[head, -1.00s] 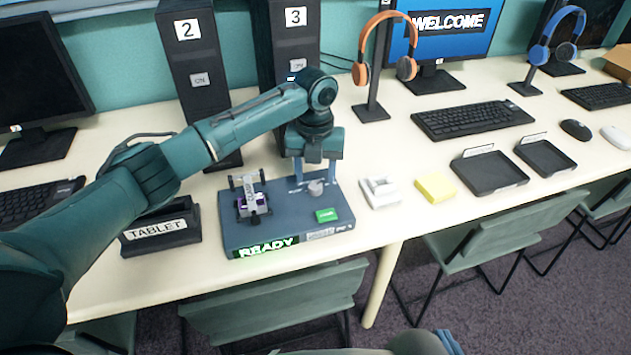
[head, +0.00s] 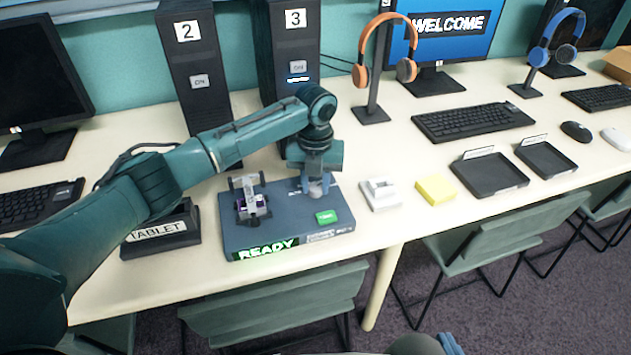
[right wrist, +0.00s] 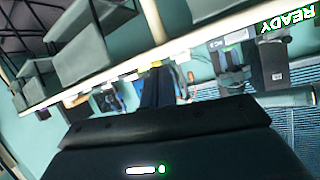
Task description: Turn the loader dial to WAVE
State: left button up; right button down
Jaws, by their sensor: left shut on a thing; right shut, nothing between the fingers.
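The loader (head: 285,222) is a dark blue-grey box on the table, with a lit green READY display (head: 266,249) on its front edge. A small wheeled model (head: 250,201) sits on its left part, and a green button (head: 326,217) is at its front right. The grey round dial (head: 317,189) is at the right of its top. My left gripper (head: 316,186) points down and is shut on the dial, hiding much of it and its markings. My right gripper (right wrist: 158,88) is shut and empty, away from the loader. READY also shows in the right wrist view (right wrist: 288,22).
Computer towers (head: 203,80) stand behind. Chairs (head: 270,303) are along the front edge.

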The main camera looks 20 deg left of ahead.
pick_arm(q)
jog(key=shift+c, duration=0.7)
